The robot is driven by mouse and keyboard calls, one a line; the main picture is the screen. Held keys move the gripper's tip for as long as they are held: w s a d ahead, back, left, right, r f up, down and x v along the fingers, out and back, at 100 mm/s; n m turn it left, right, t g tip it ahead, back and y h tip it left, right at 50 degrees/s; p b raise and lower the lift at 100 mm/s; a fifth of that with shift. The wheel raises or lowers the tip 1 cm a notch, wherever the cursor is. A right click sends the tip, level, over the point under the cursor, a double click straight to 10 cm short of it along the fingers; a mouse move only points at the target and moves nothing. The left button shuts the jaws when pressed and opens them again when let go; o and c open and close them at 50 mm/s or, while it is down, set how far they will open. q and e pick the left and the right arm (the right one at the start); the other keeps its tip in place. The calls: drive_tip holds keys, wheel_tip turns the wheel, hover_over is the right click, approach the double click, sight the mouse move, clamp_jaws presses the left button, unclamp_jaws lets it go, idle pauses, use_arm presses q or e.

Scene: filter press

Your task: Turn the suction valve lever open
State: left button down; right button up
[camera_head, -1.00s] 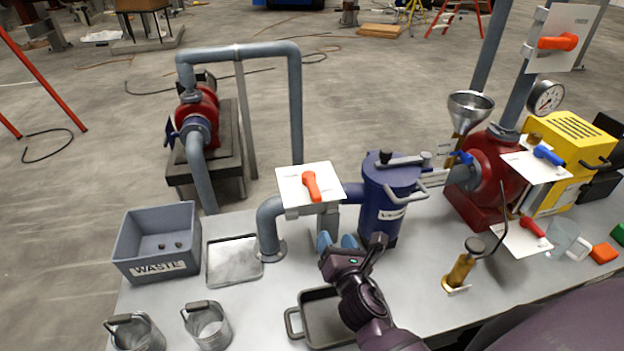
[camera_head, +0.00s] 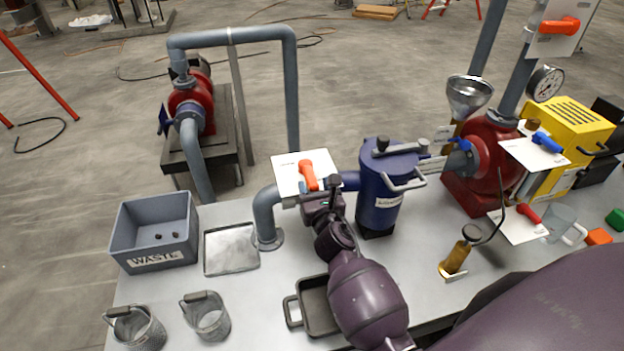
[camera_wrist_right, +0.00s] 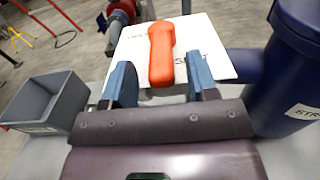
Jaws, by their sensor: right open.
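An orange lever (camera_head: 308,176) sits on a white plate (camera_head: 290,180) above the grey suction pipe, left of the blue strainer pot (camera_head: 390,185). In the right wrist view the lever (camera_wrist_right: 162,55) points toward me, its far end on the white plate (camera_wrist_right: 215,60). My right gripper (camera_head: 318,188) is at the near edge of the plate. In the wrist view its two blue fingers (camera_wrist_right: 160,85) stand open, one on each side of the lever's near end, with gaps visible. The plate's lettering is partly hidden by the lever. My left gripper is not in view.
A grey waste bin (camera_head: 155,232), a flat tray (camera_head: 231,249) and metal buckets (camera_head: 206,316) stand on the bench at left. A dark pan (camera_head: 318,305) lies under my right arm. A brass hand pump (camera_head: 457,255) and red pump (camera_head: 487,160) stand at right.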

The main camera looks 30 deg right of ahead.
sight(308, 174)
drive_tip(key=shift+x, duration=1.5)
drive_tip(key=shift+c, duration=0.3)
clamp_jaws()
